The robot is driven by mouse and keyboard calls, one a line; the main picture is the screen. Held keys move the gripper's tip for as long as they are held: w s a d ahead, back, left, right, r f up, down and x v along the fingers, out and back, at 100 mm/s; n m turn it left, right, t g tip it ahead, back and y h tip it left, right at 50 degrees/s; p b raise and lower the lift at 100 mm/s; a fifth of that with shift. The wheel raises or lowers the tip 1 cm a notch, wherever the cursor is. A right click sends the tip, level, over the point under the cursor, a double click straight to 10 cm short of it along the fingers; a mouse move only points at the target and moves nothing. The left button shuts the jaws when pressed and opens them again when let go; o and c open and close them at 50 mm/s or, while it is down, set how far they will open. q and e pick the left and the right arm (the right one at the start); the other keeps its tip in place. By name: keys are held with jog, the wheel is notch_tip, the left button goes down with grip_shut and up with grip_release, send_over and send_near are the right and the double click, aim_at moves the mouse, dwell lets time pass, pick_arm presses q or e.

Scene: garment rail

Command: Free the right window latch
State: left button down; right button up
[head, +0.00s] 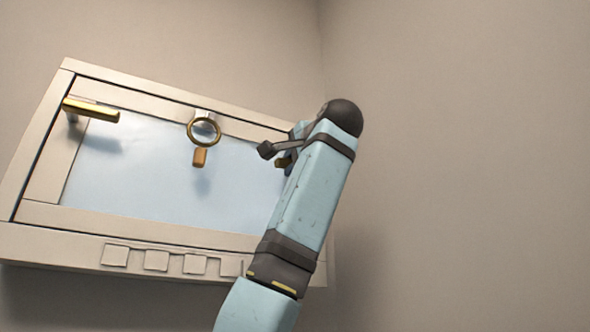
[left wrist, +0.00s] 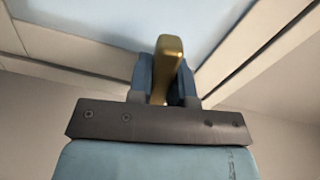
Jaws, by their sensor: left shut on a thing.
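The right window latch is a gold handle. In the left wrist view the right latch (left wrist: 167,60) stands between the two blue fingers of my left gripper (left wrist: 164,80), which is shut on it. In the head view only a small gold piece of the latch (head: 282,163) shows; my left arm and gripper (head: 289,150) cover the rest. The window (head: 150,180) is a pale pane in a beige frame. My right gripper is in neither view.
A gold left latch (head: 91,109) sits at the window's upper left. A gold ring (head: 204,130) with a short tab (head: 199,157) hangs at the top middle. Several square buttons (head: 156,261) line the lower frame. The wall right of the window is bare.

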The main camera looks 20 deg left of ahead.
pick_arm(q)
jog(key=shift+r+m, duration=0.35)
jog(key=shift+m, duration=0.75)
jog(key=c, duration=1)
grip_release()
jog(key=shift+c, duration=0.2)
jog(key=b+v, duration=0.3)
jog(key=v, duration=1.1)
jog(key=shift+b, duration=0.3)
jog(key=shift+a, duration=0.1)
